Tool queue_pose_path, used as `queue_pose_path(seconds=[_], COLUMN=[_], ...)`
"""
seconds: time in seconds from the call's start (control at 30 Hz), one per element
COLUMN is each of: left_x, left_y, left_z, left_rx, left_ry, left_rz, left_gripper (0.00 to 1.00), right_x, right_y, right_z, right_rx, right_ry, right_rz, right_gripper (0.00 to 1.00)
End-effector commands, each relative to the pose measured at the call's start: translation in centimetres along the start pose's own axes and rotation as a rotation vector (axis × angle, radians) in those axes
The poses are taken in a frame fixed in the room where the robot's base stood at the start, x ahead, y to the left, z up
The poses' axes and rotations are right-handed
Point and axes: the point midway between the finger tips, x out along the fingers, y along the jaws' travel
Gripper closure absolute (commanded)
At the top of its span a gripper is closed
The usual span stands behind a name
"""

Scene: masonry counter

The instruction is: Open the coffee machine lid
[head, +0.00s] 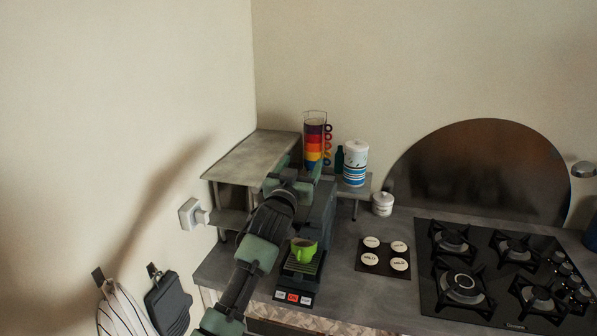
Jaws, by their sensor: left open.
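The coffee machine (319,222) is a dark grey, narrow unit on the counter, with a green cup (303,249) on its drip tray and a row of red and white buttons (293,297) at its front base. My left arm comes up from the bottom and crosses in front of its left side. My left gripper (299,166) is open at the top of the machine, its fingers pointing away toward the back. It covers much of the machine's top, so I cannot tell how the lid stands or whether the fingers touch it. My right gripper is out of view.
A grey shelf (255,155) stands close on the left. Behind are stacked coloured cups (314,145), a striped canister (355,164) and a small white jar (382,204). Right are a plate with round lids (384,258) and a gas hob (505,270). A white plug (191,214) juts from the left wall.

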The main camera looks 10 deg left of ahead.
Motion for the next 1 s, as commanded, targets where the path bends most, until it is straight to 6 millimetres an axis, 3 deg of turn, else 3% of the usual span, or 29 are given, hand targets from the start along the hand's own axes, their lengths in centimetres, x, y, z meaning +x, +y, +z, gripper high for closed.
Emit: queue_pose_path(seconds=[0.5,0.9,1.0], left_x=[-6.8,-7.4,-7.8], left_y=[0.0,0.0,-0.1], left_z=[0.3,0.1,1.1], left_rx=[0.001,0.001,0.001], left_ry=[0.0,-0.001,-0.024], left_rz=[0.001,0.001,-0.002], left_gripper=[0.31,0.31,0.31], right_x=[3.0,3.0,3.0], right_y=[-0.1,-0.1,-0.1], right_z=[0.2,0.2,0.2], right_rx=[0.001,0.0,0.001], right_ry=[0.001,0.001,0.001], right_rz=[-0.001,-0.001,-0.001], right_gripper=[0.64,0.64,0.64])
